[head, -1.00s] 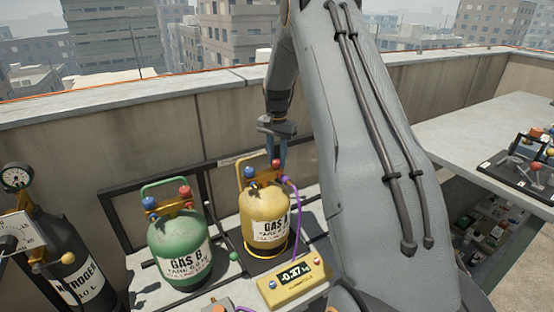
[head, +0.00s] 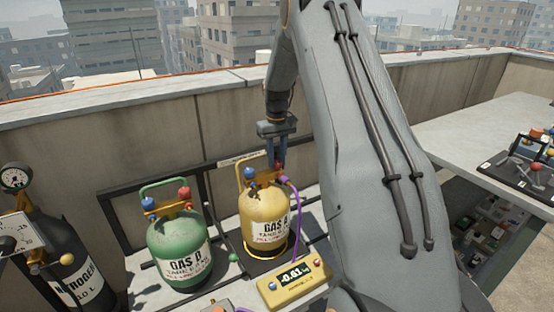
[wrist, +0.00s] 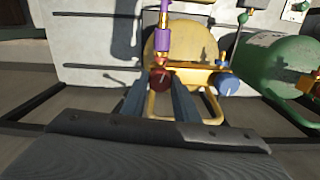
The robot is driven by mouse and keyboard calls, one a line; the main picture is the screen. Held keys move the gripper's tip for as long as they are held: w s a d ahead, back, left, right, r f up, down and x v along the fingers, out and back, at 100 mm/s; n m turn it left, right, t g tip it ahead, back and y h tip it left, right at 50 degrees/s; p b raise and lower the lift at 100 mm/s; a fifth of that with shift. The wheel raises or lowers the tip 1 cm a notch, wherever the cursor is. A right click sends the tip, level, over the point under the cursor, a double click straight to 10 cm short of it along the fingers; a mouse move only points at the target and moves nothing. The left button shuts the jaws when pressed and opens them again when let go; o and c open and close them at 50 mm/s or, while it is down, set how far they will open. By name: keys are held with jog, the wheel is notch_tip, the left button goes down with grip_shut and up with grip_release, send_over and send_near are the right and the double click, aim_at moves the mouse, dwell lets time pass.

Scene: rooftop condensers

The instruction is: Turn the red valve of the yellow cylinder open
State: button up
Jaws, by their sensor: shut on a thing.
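The yellow cylinder (head: 264,215), labelled GAS A, stands upright on a dark scale plate, with a blue valve (head: 249,173) and a red valve on top. My gripper (head: 276,163) is above it and shut on the red valve, which shows between the fingers in the wrist view (wrist: 160,79). In the head view the fingers mostly hide the red valve. The blue valve (wrist: 227,85) is just right of the fingers in the wrist view. A purple hose (head: 296,205) runs from the red valve's side.
A green cylinder (head: 178,250) stands close at left with its own red and blue valves. A yellow scale readout (head: 293,283) sits in front, showing a negative number. A black nitrogen cylinder (head: 70,275) is at far left. A low wall (head: 120,140) runs behind.

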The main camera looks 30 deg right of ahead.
aim_at(277, 161)
jog(key=shift+n, duration=1.9)
jog(key=o, duration=1.1)
jog(key=shift+c, duration=0.2)
jog(key=shift+r, duration=0.1)
notch_tip(277, 161, up, 8)
jog(key=shift+f+b, duration=0.15)
jog(key=shift+b, duration=0.75)
